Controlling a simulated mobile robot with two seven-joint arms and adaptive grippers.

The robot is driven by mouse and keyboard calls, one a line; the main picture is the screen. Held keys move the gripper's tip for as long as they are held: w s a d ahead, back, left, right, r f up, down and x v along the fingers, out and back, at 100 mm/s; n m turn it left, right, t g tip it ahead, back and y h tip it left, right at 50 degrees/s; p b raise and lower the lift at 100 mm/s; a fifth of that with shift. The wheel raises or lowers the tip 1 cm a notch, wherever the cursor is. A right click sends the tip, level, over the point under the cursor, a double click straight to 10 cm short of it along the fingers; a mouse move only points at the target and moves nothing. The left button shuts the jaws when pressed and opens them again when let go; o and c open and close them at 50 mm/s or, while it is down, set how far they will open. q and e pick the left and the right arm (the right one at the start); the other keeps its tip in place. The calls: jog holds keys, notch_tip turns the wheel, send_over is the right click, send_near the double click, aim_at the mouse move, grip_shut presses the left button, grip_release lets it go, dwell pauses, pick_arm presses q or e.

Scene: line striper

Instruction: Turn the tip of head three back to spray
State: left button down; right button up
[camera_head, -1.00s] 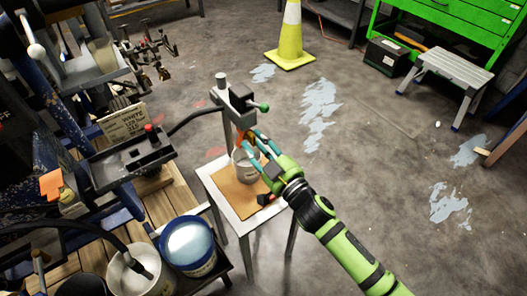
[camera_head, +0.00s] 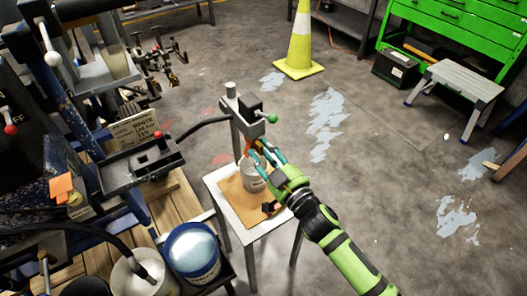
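A spray head (camera_head: 249,112), a grey clamp block with a green knob, sits on an upright post over a small white table (camera_head: 233,219). An orange tip (camera_head: 248,142) hangs under the block; its exact angle is too small to tell. My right gripper (camera_head: 256,156) is beside and just below this tip. Its teal fingers look spread, but whether they touch or hold the tip is unclear. A pale cup (camera_head: 252,181) stands below on a brown board, partly hidden by the fingers. No number shows on the head. My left gripper is not in view.
The striper machine with a black tray (camera_head: 140,166) stands at left. A blue-rimmed bucket (camera_head: 192,252) and a white bucket (camera_head: 140,276) are at lower left. A black hose (camera_head: 204,124) runs to the head. A yellow cone (camera_head: 299,48) stands behind.

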grip_shut()
jog(key=n, duration=0.5)
jog(key=shift+n+y, duration=0.3)
jog(key=n+g, duration=0.1)
jog(key=n, duration=0.3)
jog(key=shift+s+a+p, duration=0.1)
jog(key=shift+p, duration=0.3)
jog(key=n+p, duration=0.1)
jog(key=n, duration=0.8)
jog(key=shift+f+n, duration=0.1)
jog(key=shift+n, duration=0.3)
